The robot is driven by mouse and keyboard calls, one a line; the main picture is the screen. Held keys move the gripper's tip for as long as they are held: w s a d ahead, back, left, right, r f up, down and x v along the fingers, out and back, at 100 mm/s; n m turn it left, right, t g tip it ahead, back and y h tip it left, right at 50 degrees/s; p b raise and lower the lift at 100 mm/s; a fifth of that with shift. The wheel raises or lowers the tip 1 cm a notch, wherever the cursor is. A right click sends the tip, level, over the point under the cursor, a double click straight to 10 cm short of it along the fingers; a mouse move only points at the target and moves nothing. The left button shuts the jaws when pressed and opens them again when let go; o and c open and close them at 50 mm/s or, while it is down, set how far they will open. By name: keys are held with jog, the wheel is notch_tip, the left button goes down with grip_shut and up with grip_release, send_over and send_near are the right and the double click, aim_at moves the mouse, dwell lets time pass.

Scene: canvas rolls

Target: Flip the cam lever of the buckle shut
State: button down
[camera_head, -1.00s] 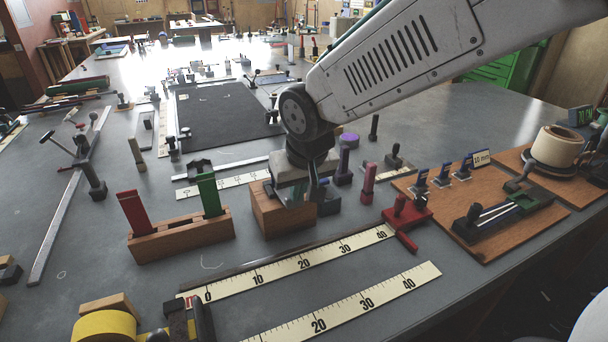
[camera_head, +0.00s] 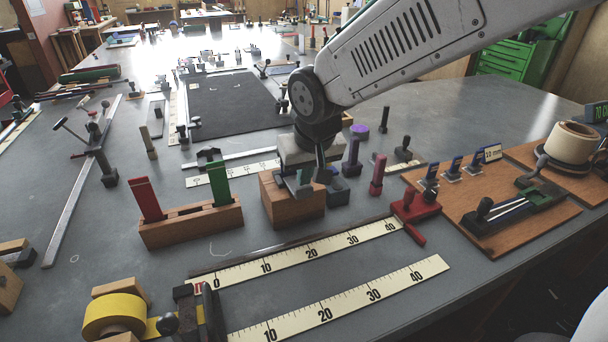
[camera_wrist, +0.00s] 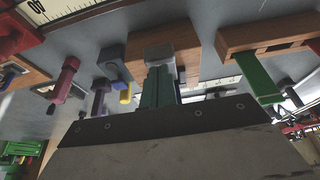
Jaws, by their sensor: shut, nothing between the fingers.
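The most buckle-like thing is a dark lever mechanism (camera_head: 515,212) with two bright rods and a green part. It is fixed on a brown board (camera_head: 470,235) at the right in the head view. Its black knob is at its left end; I cannot tell how its lever stands. My gripper (camera_head: 303,184) points down at a wooden block (camera_head: 290,207), well left of the mechanism. In the wrist view my gripper's greenish fingers (camera_wrist: 158,86) are together and empty, in front of the block (camera_wrist: 186,50). I cannot tell whether they touch it.
Purple (camera_head: 351,158) and dark red (camera_head: 377,175) upright pegs and a red clamp (camera_head: 415,207) stand between my gripper and the board. A cream roll (camera_head: 573,143) is at the far right. A wooden holder (camera_head: 190,224) with red and green sticks is left.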

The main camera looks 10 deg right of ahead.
jog(key=r, duration=0.4)
jog(key=shift+w+r, duration=0.2)
jog(key=shift+r, duration=0.15)
jog(key=s+d+r, duration=0.1)
jog(key=s+r, duration=0.4)
jog(key=r, duration=0.2)
jog(key=shift+s+d, duration=0.2)
jog(key=shift+s, duration=0.2)
jog(key=shift+r, duration=0.1)
